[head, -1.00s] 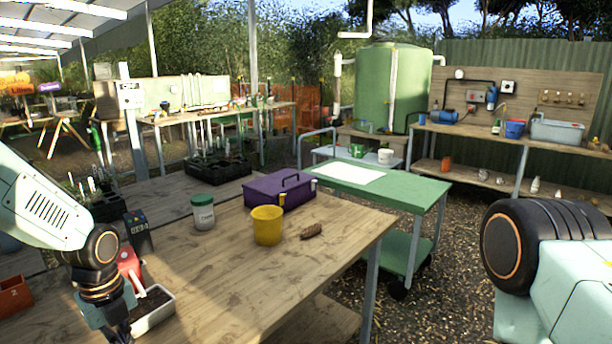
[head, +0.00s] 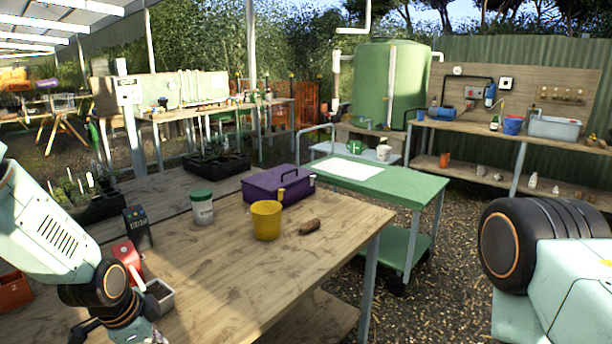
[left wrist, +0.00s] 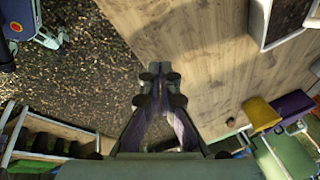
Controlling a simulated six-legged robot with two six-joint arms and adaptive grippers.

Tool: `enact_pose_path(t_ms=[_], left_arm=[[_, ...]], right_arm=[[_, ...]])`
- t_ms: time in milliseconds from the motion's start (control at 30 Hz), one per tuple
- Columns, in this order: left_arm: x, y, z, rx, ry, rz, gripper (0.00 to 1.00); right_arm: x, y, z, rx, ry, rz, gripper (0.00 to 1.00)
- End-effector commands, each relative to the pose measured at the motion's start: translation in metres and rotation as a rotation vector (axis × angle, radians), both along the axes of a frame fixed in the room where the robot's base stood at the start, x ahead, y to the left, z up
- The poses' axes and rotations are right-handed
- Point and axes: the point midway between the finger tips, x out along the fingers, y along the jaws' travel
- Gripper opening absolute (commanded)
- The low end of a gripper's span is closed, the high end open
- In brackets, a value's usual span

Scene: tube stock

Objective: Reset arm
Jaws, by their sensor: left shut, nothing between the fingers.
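My left arm (head: 60,240) comes in from the left in the head view, over the near left part of the wooden table (head: 225,290). Its gripper is at or below the bottom edge there and hard to make out. In the left wrist view my left gripper (left wrist: 160,76) is shut and empty, its fingertips together beside the table edge, with gravel below. My right arm (head: 560,275) shows at the lower right of the head view; its gripper is out of view.
A small white tray (head: 160,296) lies close to my left wrist. A yellow pot (head: 266,220), purple toolbox (head: 277,186), white jar with green lid (head: 202,210) and brown object (head: 310,227) stand on the table. A green cart (head: 400,184) stands beyond.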

Motion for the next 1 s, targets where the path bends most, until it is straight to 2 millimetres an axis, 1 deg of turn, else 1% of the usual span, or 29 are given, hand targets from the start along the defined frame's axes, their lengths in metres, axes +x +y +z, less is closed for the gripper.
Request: enact_pose_path(t_ms=[33, 167, 267, 367, 433, 467, 500, 533, 567, 600, 700, 800, 900, 1000], left_arm=[[-0.010, -0.007, -0.015, -0.039, 0.005, 0.095, 0.00], [-0.034, -0.024, -0.047, -0.148, 0.007, 0.365, 0.00], [-0.063, -0.035, -0.076, -0.221, 0.027, 0.585, 0.00], [-0.102, -0.044, -0.110, -0.276, 0.059, 0.804, 0.00], [-0.138, -0.048, -0.135, -0.299, 0.088, 0.958, 0.00], [-0.156, -0.050, -0.146, -0.299, 0.104, 1.013, 0.00], [-0.178, -0.051, -0.158, -0.296, 0.122, 1.078, 0.00], [-0.196, -0.051, -0.166, -0.287, 0.138, 1.119, 0.00], [-0.213, -0.052, -0.174, -0.272, 0.155, 1.145, 0.00], [-0.234, -0.052, -0.183, -0.248, 0.179, 1.163, 0.00], [-0.280, -0.054, -0.200, -0.180, 0.251, 1.163, 0.00], [-0.313, -0.055, -0.214, -0.129, 0.313, 1.149, 0.00], [-0.328, -0.056, -0.223, -0.106, 0.343, 1.141, 0.00], [-0.332, -0.056, -0.225, -0.100, 0.353, 1.141, 0.00]], right_arm=[[0.000, 0.000, -0.004, 0.000, 0.000, 0.000, 0.40], [0.000, 0.000, -0.011, 0.000, 0.001, 0.000, 0.40], [0.000, 0.000, -0.019, 0.000, 0.001, 0.000, 0.40], [0.000, 0.000, -0.028, 0.000, 0.001, 0.000, 0.40], [0.000, 0.000, -0.036, 0.000, 0.001, 0.000, 0.40], [0.000, 0.000, -0.040, 0.000, 0.001, 0.000, 0.40], [0.000, 0.000, -0.044, 0.000, 0.001, 0.000, 0.40], [0.000, 0.000, -0.048, 0.000, 0.001, 0.000, 0.40], [0.000, 0.000, -0.051, 0.000, 0.001, 0.000, 0.40], [0.000, 0.000, -0.055, 0.000, 0.001, 0.000, 0.40], [0.000, 0.000, -0.063, 0.000, 0.001, 0.000, 0.40], [-0.001, 0.000, -0.069, 0.000, 0.001, 0.000, 0.40], [-0.001, 0.000, -0.072, 0.000, 0.001, 0.000, 0.40], [0.000, 0.000, -0.073, 0.000, 0.001, 0.000, 0.40]])
